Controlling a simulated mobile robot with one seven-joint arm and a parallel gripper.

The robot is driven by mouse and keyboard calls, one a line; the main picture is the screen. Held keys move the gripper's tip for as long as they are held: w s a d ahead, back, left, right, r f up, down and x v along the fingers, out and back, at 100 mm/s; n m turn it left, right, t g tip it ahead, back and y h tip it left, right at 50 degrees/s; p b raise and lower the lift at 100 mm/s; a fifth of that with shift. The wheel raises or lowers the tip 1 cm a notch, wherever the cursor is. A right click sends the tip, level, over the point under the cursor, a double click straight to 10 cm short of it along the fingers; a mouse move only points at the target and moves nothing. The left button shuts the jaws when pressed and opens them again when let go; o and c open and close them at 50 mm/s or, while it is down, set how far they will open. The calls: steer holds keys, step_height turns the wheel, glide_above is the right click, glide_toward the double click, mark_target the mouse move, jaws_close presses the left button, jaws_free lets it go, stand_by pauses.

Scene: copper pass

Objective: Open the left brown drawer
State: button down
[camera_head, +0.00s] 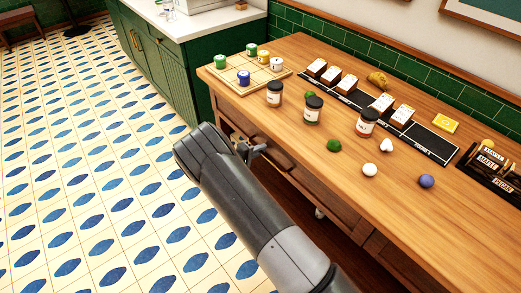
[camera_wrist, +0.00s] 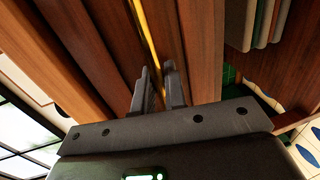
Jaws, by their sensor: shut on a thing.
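The left brown drawer (camera_head: 278,157) is in the wooden counter's front, below the top's left part, and is partly hidden by my arm. Its front seems to stand out a little from the counter, but how far is hard to tell. My gripper (camera_head: 256,150) is at this drawer front. In the wrist view, my gripper's two dark fingers (camera_wrist: 163,88) are close together against the brown wood, at the end of a thin brass-coloured bar (camera_wrist: 148,32), which looks like the handle. They are shut on it, though the contact itself is mostly hidden.
A green cabinet (camera_head: 165,65) stands behind left.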

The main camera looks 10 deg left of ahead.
steer(key=f+v, duration=0.2)
steer(key=v, duration=1.1)
steer(key=s+f+v, duration=0.1)
steer(key=f+v, duration=0.2)
steer(key=v, duration=1)
steer(key=shift+s+a+f, duration=0.2)
steer(key=shift+a+f, duration=0.1)
steer(key=shift+a, duration=0.35)
steer(key=c, duration=1.8)
jaws_free()
steer(key=shift+c, duration=0.2)
steer(key=v, duration=1)
steer(key=shift+s+a, duration=0.25)
steer(key=shift+a, duration=0.05)
